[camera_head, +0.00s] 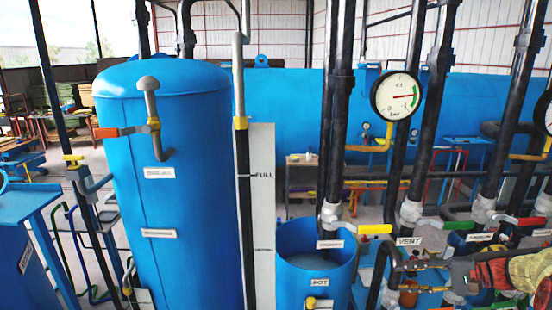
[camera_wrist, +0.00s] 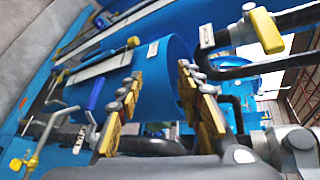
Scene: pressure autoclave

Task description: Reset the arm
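My gripper (camera_wrist: 158,88) shows in the wrist view with its two yellow-padded fingers well apart and nothing between them. The blue open-topped pot (camera_wrist: 165,75) lies beyond the fingers in that view. In the head view my arm comes in from the right edge, and my gripper (camera_head: 412,266) is low, just right of the pot (camera_head: 318,275) and below the VENT label (camera_head: 408,241). Its fingertips are small and partly lost among dark pipes there. I cannot tell whether it touches any pipe.
A tall blue tank (camera_head: 180,200) stands left. Dark vertical pipes carry a yellow-handled valve (camera_head: 375,229), a green-handled valve (camera_head: 458,225) and a red-handled valve (camera_head: 525,221), close around my arm. Free room there is tight.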

